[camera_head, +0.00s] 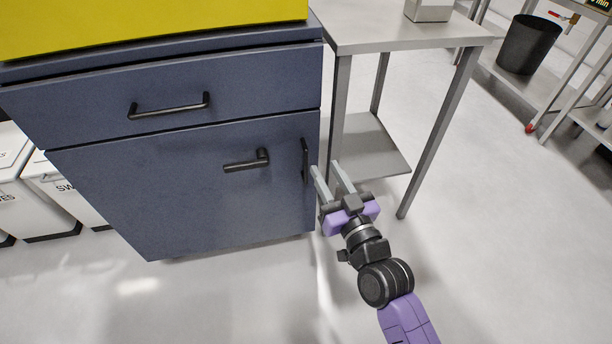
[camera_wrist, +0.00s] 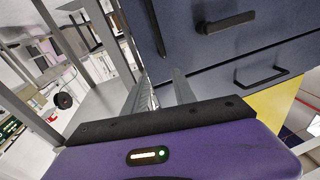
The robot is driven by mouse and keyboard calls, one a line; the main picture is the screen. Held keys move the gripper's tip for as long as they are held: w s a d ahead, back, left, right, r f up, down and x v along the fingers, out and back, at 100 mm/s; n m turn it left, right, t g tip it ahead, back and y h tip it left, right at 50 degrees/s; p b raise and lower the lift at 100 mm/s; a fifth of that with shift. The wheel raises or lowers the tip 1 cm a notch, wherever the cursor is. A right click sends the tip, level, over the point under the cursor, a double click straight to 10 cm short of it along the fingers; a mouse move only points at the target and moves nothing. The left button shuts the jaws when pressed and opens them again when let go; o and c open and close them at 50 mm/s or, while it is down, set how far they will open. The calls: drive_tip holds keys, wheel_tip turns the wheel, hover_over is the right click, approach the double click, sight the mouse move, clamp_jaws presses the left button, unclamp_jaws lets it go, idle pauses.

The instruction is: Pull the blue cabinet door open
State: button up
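The blue cabinet door (camera_head: 180,195) is closed, flush with the cabinet front below the drawer. It carries a black lever handle (camera_head: 247,161) and, near its right edge, a black vertical bar handle (camera_head: 305,160). In the wrist view the lever (camera_wrist: 226,22) is at the top right of centre, and the bar handle (camera_wrist: 155,28) runs near the door edge, left of the lever. My gripper (camera_head: 327,166) is open and empty, its two grey fingers apart, just right of the bar handle. The fingers (camera_wrist: 161,75) point toward the door edge; I see no clear contact.
A drawer (camera_head: 230,88) with a black handle (camera_head: 168,106) is above the door. A yellow box (camera_head: 140,22) sits on top. A grey metal table (camera_head: 390,30) with a lower shelf stands close right of the cabinet. White bins (camera_head: 55,190) are at left. The floor in front is clear.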

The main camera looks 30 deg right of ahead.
sight(307, 160)
drive_tip(key=shift+n+g+y, duration=0.4)
drive_tip(key=shift+n+g, duration=0.1)
drive_tip(key=shift+n, duration=0.1)
drive_tip(key=shift+w+d+f+p, duration=0.15)
drive_tip(key=shift+w+f, duration=0.45)
drive_tip(key=shift+w, duration=0.95)
drive_tip(key=shift+w+a+f+p, duration=0.1)
drive_tip(key=shift+w+f, duration=0.45)
drive_tip(key=shift+w, duration=1.05)
drive_tip(key=shift+w+d+f+p, duration=0.15)
drive_tip(key=shift+w+f, duration=0.45)
drive_tip(key=shift+w, duration=0.95)
drive_tip(key=shift+a, duration=0.1)
clamp_jaws()
